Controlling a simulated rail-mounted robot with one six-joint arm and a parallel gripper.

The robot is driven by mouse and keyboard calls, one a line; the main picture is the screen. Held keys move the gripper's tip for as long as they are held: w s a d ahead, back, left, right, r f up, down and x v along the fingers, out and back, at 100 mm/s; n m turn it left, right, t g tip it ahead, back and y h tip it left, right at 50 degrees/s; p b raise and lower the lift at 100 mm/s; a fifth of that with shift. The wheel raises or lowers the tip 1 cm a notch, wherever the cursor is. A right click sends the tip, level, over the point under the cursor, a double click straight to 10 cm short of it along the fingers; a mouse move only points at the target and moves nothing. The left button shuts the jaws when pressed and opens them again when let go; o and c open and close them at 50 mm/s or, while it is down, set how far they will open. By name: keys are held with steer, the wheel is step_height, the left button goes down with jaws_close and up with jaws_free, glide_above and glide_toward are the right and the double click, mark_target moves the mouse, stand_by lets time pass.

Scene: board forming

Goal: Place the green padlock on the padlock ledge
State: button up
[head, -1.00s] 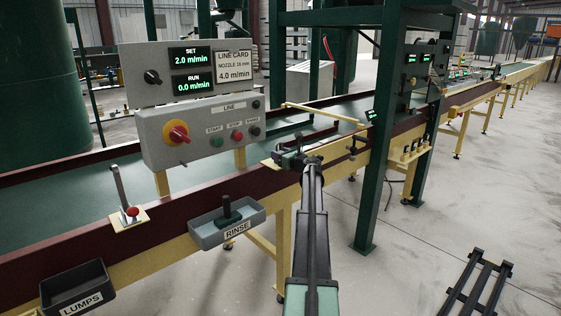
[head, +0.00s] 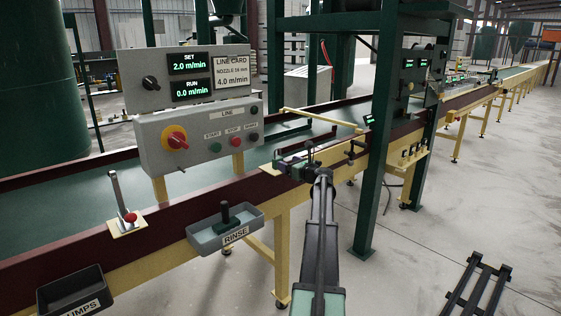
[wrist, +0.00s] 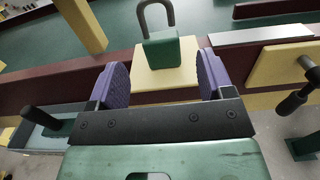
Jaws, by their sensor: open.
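The green padlock (wrist: 172,52), with a grey shackle looping upward, stands upright on a cream-yellow plate, the padlock ledge (wrist: 160,83), at the conveyor's edge. My gripper (wrist: 163,62) is open, its purple-padded fingers on either side of the plate, with gaps between them and the padlock. The padlock is ahead of the fingertips in the wrist view and nothing is held. In the head view my gripper (head: 318,172) is beside the conveyor rail; the padlock is small and hard to make out there.
A grey RINSE tray (head: 226,230) with a dark-handled tool hangs left of my arm. A LUMPS bin (head: 75,295) is farther left. The line control panel (head: 197,138) rises behind. A green post (head: 377,150) stands to the right.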

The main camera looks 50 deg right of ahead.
steer(key=s, duration=0.3)
steer(key=s+a, duration=0.1)
steer(key=s, duration=0.1)
steer(key=shift+s, duration=0.3)
steer(key=a+f+n+g+y+p, duration=0.25)
steer(key=a+f+n+g, duration=0.25)
steer(key=a+n, duration=0.9)
steer(key=a+f+n+g+y+p, duration=0.1)
steer(key=a+f+n+g+y, duration=0.6)
steer(key=a, duration=1.1)
steer(key=s+a+r+n+g+h+p, duration=0.1)
steer(key=a+n, duration=0.4)
steer(key=a, duration=0.7)
steer(key=s+a+r+n+g+h+p, duration=0.1)
steer(key=a+n, duration=0.5)
steer(key=a, duration=0.7)
steer(key=s+a+r+n+g+h+p, duration=0.2)
steer(key=s+a+n+g+h+p, duration=0.1)
steer(key=a, duration=0.9)
steer(key=s+n+h, duration=0.1)
steer(key=s+n, duration=0.1)
steer(key=n, duration=0.1)
steer(key=shift+s+a+g+p, duration=0.3)
steer(key=shift+a+g, duration=0.1)
